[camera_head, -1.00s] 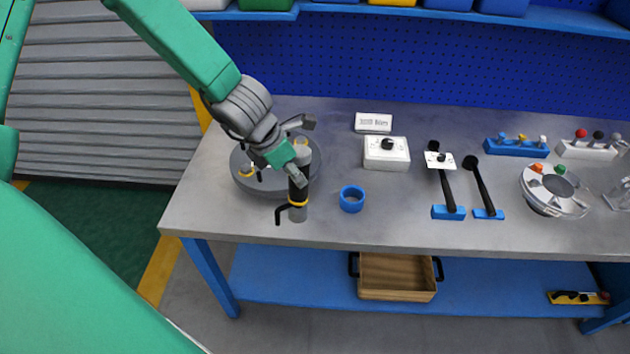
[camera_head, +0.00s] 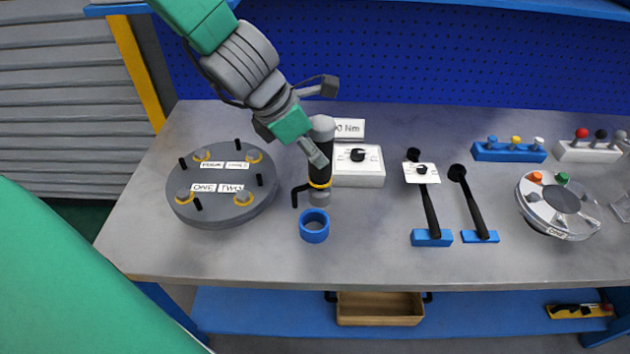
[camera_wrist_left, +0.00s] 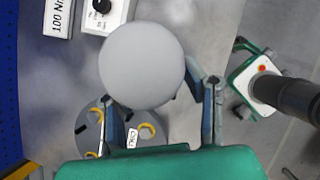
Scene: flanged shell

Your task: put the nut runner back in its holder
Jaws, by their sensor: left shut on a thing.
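The nut runner (camera_head: 320,165) is a black and grey upright tool with a yellow ring near its lower end and a black side arm. My left gripper (camera_head: 318,158) is shut on its upper body and holds it upright. In the left wrist view its round grey top (camera_wrist_left: 142,66) sits between the fingers (camera_wrist_left: 165,112) and hides much of the scene. The blue ring-shaped holder (camera_head: 314,226) stands on the bench just in front of the tool's lower end. The tool appears behind the ring, not in it. My right gripper is not in view.
A grey flanged disc (camera_head: 222,190) with bolts, yellow rings and labels lies to the left. A white box with a knob (camera_head: 358,166) stands close behind the tool. Two black-handled tools in blue bases (camera_head: 432,238) stand further right. Bare bench lies in front of the ring.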

